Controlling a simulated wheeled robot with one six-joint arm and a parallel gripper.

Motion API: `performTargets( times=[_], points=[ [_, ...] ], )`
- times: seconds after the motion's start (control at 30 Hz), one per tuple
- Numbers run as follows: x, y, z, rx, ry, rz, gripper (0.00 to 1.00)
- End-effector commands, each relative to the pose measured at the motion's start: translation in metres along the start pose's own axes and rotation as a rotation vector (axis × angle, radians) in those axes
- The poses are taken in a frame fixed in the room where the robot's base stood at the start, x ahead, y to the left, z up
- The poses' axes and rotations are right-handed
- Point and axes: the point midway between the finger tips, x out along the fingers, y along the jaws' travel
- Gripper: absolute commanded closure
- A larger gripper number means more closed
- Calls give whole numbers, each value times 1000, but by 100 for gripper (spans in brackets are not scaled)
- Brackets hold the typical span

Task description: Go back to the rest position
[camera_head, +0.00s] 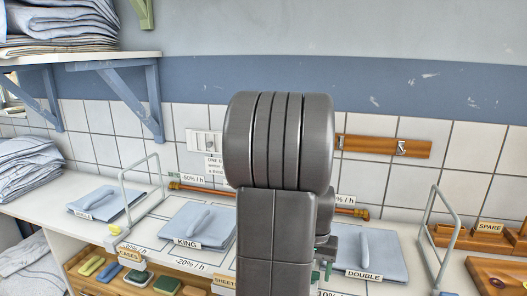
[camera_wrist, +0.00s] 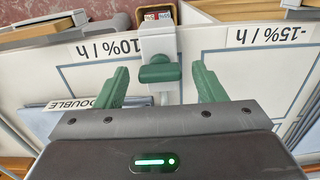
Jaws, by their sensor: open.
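My gripper (camera_wrist: 160,68) is open in the wrist view, its two green fingers spread apart. Between and beyond the fingers is a green knob (camera_wrist: 160,73) on a pale bracket (camera_wrist: 158,42); I cannot tell whether either finger touches it. No cloth or other object shows held in the jaws. In the head view my grey arm stands upright in the middle and hides most of the gripper. Only small green parts show low beside the arm, near the blue DOUBLE pad (camera_head: 370,252).
The white worktop carries the KING pad (camera_head: 196,228), another blue pad (camera_head: 104,203) and grey wire hoops (camera_head: 434,232). Folded linen (camera_head: 30,165) lies at left under a shelf (camera_head: 90,57). A wooden SPARE rack (camera_head: 487,237) stands right. A wooden rail (camera_head: 385,146) is on the tiled wall.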

Motion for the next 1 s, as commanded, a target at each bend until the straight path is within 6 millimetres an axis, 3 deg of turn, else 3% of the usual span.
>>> performTargets(
  times=[0.3, 0.47, 1.0],
  points=[
    [-2, 0, 0, -2, 1, 0, 36],
    [-15, 0, -1, 2, 4, -1, 36],
    [-119, 0, -1, 3, 7, -1, 36]
  ],
)
